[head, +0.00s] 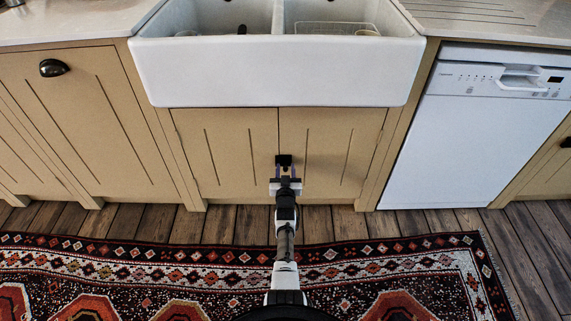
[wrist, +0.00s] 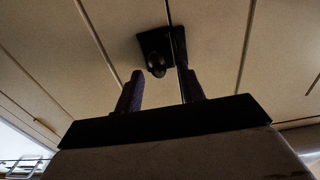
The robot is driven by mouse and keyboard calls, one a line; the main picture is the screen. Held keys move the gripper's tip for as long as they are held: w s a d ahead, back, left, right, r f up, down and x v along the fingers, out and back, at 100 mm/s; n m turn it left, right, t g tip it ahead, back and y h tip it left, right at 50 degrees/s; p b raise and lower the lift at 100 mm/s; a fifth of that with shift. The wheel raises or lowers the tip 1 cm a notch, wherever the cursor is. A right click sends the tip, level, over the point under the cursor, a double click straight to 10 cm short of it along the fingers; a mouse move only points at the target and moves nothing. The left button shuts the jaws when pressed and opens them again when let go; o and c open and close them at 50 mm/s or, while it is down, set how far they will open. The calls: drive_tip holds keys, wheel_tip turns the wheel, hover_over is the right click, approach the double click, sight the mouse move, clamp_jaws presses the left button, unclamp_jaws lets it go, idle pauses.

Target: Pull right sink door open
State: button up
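The right sink door (head: 340,145) is a closed beige panel under the white sink, flush beside the left sink door (head: 230,145). A dark catch with a small round knob (head: 284,159) sits at the seam between the doors, mostly on the right one. The wrist view shows its black plate and knob (wrist: 156,66) close up. My gripper (head: 285,172) is at the catch, its two purple fingers apart. In the wrist view the knob appears between the fingertips of my gripper (wrist: 160,73). I cannot tell whether the fingers touch it.
The white sink (head: 270,75) overhangs the doors. A white dishwasher (head: 480,140) stands at the right, and a beige cabinet with a dark handle (head: 53,68) is at the left.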

drive_tip(key=shift+w, duration=0.2)
clamp_jaws()
